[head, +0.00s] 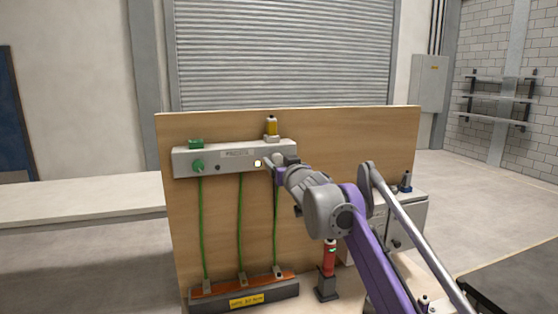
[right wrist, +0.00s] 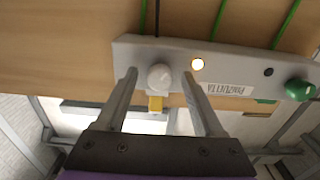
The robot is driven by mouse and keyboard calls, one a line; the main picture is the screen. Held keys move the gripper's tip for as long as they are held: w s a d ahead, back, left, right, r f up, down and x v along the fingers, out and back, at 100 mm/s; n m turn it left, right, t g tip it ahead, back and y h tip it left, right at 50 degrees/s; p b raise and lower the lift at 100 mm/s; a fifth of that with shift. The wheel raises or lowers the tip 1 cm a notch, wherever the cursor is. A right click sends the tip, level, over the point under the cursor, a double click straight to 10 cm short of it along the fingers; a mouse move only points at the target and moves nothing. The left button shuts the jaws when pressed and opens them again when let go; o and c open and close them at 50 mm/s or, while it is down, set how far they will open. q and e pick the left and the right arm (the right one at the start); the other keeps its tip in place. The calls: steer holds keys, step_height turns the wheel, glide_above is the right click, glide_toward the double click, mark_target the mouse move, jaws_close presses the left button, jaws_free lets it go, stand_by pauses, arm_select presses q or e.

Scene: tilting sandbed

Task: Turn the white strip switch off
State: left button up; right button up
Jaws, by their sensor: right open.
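A long pale grey-white strip box (head: 230,156) is fixed on a wooden board. In the right wrist view, a round white knob (right wrist: 159,77) sits on the strip (right wrist: 235,66), beside a glowing lamp (right wrist: 197,64). The lamp (head: 258,163) also shows lit in the head view, where my gripper mostly hides the white knob. My right gripper (head: 272,163) is at the strip's right end, open, with one finger on each side of the white knob. Whether the fingers touch it, I cannot tell. My left gripper is not in view.
A green knob (head: 198,166) is at the strip's left end, and a yellow-topped part (head: 271,127) stands above the strip. Green cables (head: 240,225) run down to a low base (head: 243,295). A red cylinder (head: 328,258) stands at lower right.

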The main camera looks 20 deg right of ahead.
steer(key=shift+w, duration=0.2)
jaws_close()
stand_by(0.3)
